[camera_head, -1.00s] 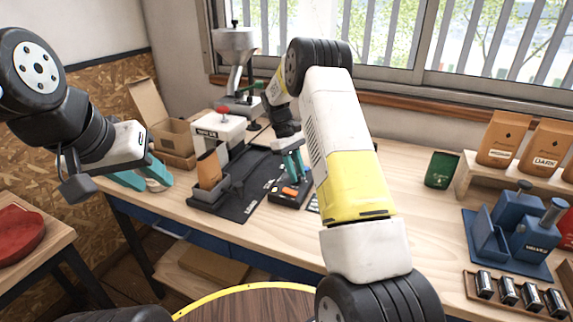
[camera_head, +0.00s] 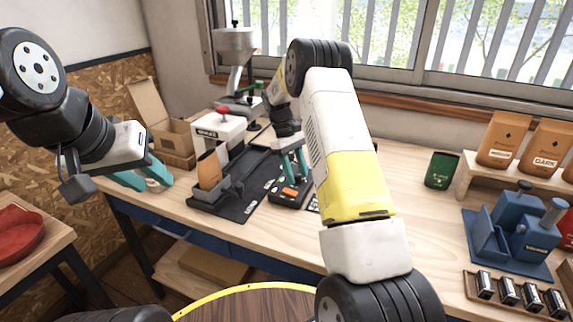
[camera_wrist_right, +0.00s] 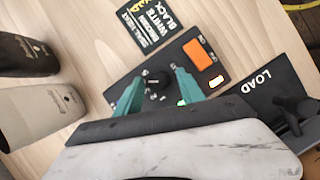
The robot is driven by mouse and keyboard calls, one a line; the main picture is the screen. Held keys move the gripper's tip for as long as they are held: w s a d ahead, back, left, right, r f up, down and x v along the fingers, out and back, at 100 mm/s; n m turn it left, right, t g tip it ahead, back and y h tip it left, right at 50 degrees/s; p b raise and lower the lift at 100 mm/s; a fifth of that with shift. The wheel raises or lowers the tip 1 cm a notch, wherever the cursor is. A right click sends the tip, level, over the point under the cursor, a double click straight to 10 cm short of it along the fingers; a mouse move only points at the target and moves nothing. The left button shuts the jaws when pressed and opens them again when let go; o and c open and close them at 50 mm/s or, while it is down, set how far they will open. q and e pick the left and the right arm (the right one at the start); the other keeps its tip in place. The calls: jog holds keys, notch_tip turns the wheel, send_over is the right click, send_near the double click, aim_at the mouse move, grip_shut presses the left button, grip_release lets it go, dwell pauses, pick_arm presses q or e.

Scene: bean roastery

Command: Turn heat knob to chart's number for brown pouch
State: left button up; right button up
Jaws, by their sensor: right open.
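The black heat knob (camera_wrist_right: 156,79) sits on a dark control panel (camera_wrist_right: 122,88) with small white numbers around it. My right gripper (camera_wrist_right: 158,74) is open, its teal fingers on either side of the knob; I cannot tell whether they touch it. In the head view my right gripper (camera_head: 293,166) is over the panel (camera_head: 287,199). The seal heat chart (camera_wrist_right: 145,27) lists brown, white and black; its numbers are partly cut off. A brown pouch (camera_head: 209,170) stands in a grey holder (camera_head: 205,198). My left gripper (camera_head: 142,178) is open and empty at the table's left edge.
An orange switch (camera_wrist_right: 203,54) is on the panel. A black LOAD mat (camera_wrist_right: 262,85) lies beside it. A dark pouch (camera_wrist_right: 25,55) and a pale pouch (camera_wrist_right: 38,110) are at the left in the wrist view.

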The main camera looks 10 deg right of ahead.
jog(key=v, duration=0.7)
jog(key=shift+w+r, duration=0.2)
jog(key=shift+r, duration=0.15)
jog(key=shift+a, duration=0.15)
jog(key=s+r+m+t+y, duration=0.3)
jog(key=s+r+t, duration=0.2)
jog(key=s+r, duration=1.05)
jog(key=s+a+m+t, duration=0.1)
jog(key=s+t, duration=0.1)
jog(key=s, duration=0.7)
jog(key=s+a+r+m+t+y, duration=0.1)
jog(key=s+a+m+t, duration=0.1)
jog(key=s, duration=0.7)
jog(key=shift+s+r+t+y, duration=0.2)
jog(key=shift+t+y, duration=0.1)
jog(key=shift+t, duration=0.1)
